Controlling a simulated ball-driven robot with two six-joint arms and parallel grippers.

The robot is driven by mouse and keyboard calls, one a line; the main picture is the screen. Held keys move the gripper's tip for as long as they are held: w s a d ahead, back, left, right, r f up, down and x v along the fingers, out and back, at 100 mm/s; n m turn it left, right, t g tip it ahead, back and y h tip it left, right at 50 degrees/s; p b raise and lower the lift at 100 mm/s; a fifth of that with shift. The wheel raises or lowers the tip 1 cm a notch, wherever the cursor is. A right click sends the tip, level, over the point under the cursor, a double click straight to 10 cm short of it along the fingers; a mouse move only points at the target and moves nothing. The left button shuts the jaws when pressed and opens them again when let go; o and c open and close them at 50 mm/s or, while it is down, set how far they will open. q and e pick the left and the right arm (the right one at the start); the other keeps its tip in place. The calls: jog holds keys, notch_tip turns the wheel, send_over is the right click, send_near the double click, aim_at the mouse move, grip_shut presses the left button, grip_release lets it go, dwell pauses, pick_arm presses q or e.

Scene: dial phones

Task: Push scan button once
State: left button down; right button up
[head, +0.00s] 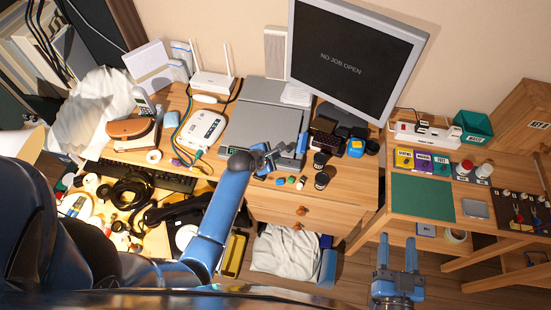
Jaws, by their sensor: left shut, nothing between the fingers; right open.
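A grey flatbed scanner (262,118) lies on the wooden desk below the monitor. A small green display shows at its front left. I cannot make out the scan button; the front edge is partly covered by my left arm and gripper. My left gripper (270,158) is shut and empty, over or at the scanner's front edge; I cannot tell whether it touches. The monitor (350,62) reads "NO JOB OPEN". My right gripper (397,252) is open and empty, low in front of the side table, away from the scanner.
A white router (212,80) and a white device (202,130) stand left of the scanner. A dark keyboard (145,176) and clutter fill the desk's left. Small coloured pieces and dark round items lie right of my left gripper. A side table holds a green mat (422,198).

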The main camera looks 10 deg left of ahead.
pick_arm(q)
jog(key=shift+f, duration=0.4)
dwell(0.8)
jog(key=shift+r, duration=0.1)
jog(key=shift+r+p, duration=0.75)
jog(key=shift+p, duration=0.05)
notch_tip(320, 180, up, 5)
jog(key=p, duration=0.5)
dwell(0.9)
